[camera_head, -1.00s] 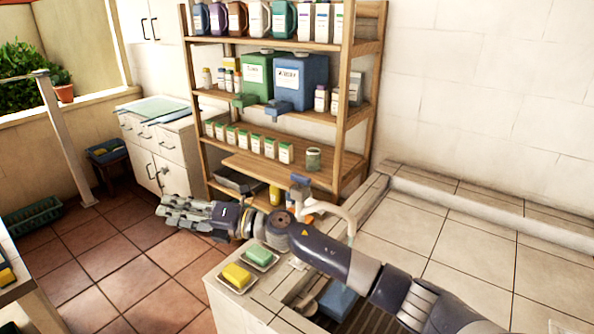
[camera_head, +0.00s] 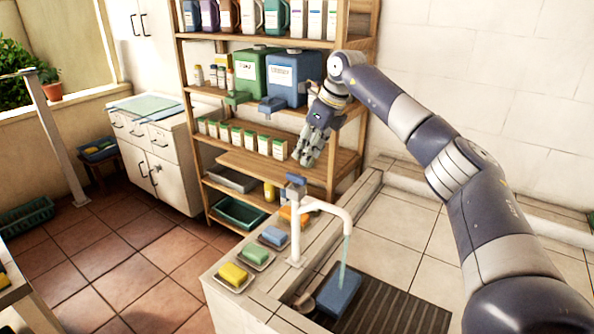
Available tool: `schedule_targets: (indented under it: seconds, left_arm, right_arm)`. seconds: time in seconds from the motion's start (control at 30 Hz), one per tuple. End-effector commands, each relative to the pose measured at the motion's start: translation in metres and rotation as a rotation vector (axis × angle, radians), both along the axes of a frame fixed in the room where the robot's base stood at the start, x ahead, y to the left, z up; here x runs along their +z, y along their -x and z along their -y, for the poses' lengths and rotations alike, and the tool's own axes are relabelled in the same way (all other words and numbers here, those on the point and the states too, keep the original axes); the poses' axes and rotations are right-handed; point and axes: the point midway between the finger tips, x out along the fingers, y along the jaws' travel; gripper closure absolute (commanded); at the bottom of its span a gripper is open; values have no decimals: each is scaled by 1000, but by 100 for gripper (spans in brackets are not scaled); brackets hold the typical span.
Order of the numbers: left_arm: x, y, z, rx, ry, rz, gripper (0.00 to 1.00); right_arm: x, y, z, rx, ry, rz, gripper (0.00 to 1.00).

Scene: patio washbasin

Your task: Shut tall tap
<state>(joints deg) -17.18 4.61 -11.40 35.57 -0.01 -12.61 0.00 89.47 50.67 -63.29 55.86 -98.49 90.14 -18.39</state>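The tall tap (camera_head: 296,232) is white and stands upright at the sink's edge in the head view. Its blue handle (camera_head: 296,181) sits on top. A pale stream of water (camera_head: 343,258) runs from the curved spout onto a blue block-like object (camera_head: 338,291) in the sink. My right gripper (camera_head: 305,163) hangs fingers-down just above the tap handle, slightly to its right in the picture. It seems apart from the handle, though the depth is hard to judge. The fingers overlap in this view, so their opening is unclear. My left gripper is not in view.
Several soap dishes with a yellow sponge (camera_head: 233,272), a green one (camera_head: 255,255) and a blue one (camera_head: 274,235) line the counter left of the tap. A wooden shelf (camera_head: 270,160) with jugs and bottles stands behind. The tiled counter at right is clear.

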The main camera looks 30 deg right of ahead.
Motion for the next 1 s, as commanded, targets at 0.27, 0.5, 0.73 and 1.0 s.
schedule_targets:
  seconds: [0.27,0.5,0.73,1.0]
  left_arm:
    - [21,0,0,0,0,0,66]
    - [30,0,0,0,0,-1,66]
    - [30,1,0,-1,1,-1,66]
    - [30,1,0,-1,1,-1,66]
  right_arm:
    - [-48,-19,-9,1,-1,-4,66]
    - [-75,-29,-13,2,-3,0,66]
    - [-80,-31,-14,1,-2,3,66]
    - [-80,-31,-14,2,-2,2,98]
